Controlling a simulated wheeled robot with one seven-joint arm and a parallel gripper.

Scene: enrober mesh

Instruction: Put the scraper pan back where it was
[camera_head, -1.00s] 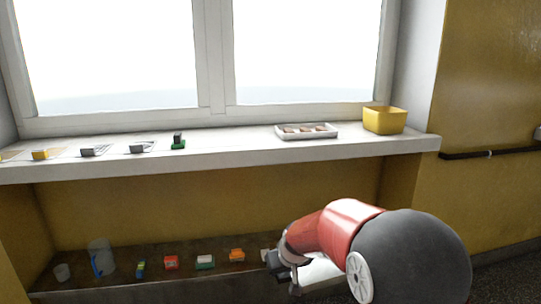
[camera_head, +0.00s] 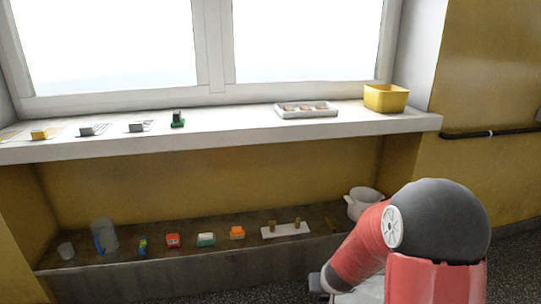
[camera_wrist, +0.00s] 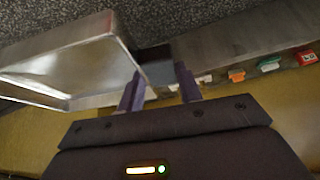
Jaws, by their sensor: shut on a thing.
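The scraper pan (camera_wrist: 65,60) is a shallow, shiny metal tray with raised walls. It fills the upper left of the wrist view, tilted in that picture. My gripper (camera_wrist: 158,85) is shut on it near its right end, where a dark part, perhaps its handle, lies by the fingertips. The exact contact is hard to see. In the head view my gripper (camera_head: 319,284) is low, in front of the lower shelf, and mostly cut off by my arm and the frame. A pale piece of the pan (camera_head: 362,291) shows at the bottom edge.
The lower shelf (camera_head: 190,262) holds several small coloured blocks, clear cups, a white board (camera_head: 285,231) with pegs and a white pot (camera_head: 363,203). The sill (camera_head: 235,128) above bears wire racks, a white tray (camera_head: 307,110) and a yellow bin (camera_head: 386,98). The shelf's front edge is a raised lip.

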